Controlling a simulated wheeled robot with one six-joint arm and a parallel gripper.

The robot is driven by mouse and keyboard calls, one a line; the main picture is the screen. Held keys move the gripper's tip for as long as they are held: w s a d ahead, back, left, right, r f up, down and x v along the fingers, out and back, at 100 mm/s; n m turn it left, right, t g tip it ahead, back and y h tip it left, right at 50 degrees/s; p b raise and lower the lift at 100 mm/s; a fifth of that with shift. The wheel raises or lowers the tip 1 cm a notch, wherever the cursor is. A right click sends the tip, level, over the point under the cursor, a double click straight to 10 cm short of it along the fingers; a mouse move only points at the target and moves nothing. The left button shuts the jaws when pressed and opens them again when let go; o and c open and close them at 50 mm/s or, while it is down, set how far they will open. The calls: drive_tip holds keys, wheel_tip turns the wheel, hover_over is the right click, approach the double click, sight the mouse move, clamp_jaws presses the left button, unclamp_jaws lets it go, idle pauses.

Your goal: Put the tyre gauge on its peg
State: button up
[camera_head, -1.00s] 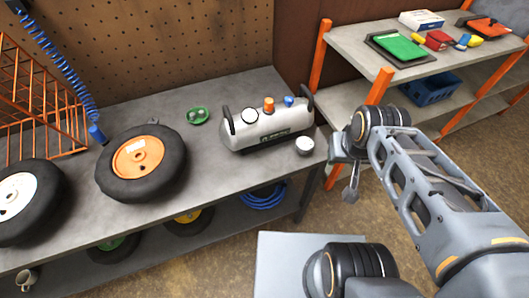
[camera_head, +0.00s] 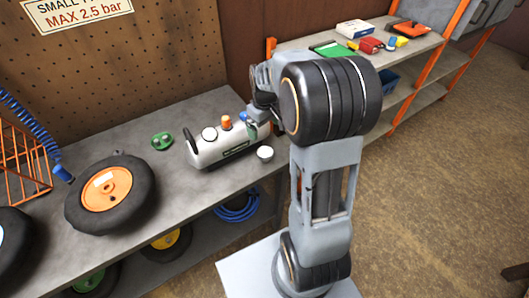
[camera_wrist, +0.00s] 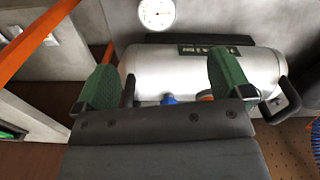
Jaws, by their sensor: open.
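A small round dial with a white face and a red needle, which looks like the tyre gauge (camera_wrist: 156,13), lies face up on the bench in front of the silver air tank. It also shows in the head view (camera_head: 265,153). My gripper (camera_wrist: 160,62) is open and empty, its two green fingers over the tank and apart from the dial. In the head view my gripper (camera_head: 258,128) is at the tank's right end, partly hidden by my arm. I cannot make out the peg; the pegboard (camera_head: 130,60) stands behind the bench.
The silver air tank (camera_head: 218,150) with upright knobs stands just under my gripper. A green ring-like item (camera_head: 162,140) and a tyre with an orange hub (camera_head: 110,190) lie to its left. A shelf (camera_head: 425,45) with small items stands at the right.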

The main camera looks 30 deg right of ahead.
hover_over(265, 151)
wheel_tip(265, 151, down, 8)
drive_tip(key=shift+f+p, duration=0.85)
drive_tip(key=shift+f, duration=2.2)
drive_tip(key=c, duration=1.1)
drive_tip(key=shift+r, duration=0.15)
